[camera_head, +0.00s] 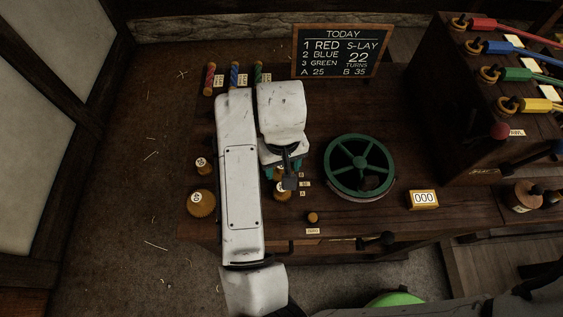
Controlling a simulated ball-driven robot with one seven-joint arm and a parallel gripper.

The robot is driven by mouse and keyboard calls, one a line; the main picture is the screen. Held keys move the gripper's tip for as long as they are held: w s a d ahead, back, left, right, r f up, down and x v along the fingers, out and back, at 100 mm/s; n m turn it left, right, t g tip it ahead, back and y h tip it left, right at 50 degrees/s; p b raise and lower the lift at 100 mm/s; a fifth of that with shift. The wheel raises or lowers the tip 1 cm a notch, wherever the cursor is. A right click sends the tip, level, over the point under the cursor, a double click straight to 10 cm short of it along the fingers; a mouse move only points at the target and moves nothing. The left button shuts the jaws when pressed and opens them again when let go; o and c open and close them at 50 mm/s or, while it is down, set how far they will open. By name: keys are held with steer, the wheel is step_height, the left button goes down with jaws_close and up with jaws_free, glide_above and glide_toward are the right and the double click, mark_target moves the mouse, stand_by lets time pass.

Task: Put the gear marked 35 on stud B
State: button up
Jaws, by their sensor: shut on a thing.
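My gripper (287,178) points down over the stud area left of the green wheel, and it hides much of what is below it. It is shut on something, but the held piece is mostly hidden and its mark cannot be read. Small tan wooden edges (280,196) show beside and below the fingers; I cannot tell which is held and which sits on a stud. Small white stud labels (302,194) stand just right of the gripper; the lowest seems to read A. Stud B itself is hidden. The chalkboard (342,52) reads A 25, B 35.
Two loose wooden gears, a small one (202,165) and a larger one (201,205), lie left of my arm. A green spoked wheel (359,166), a 000 counter (423,199) and a small knob (312,217) are to the right. Coloured bobbins (210,78) stand at the back left.

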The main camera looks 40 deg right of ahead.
steer(key=shift+f+b, duration=0.3)
steer(key=shift+f, duration=0.15)
stand_by(0.3)
steer(key=o, duration=1)
steer(key=shift+r+p, duration=3.4)
steer(key=shift+r, duration=0.7)
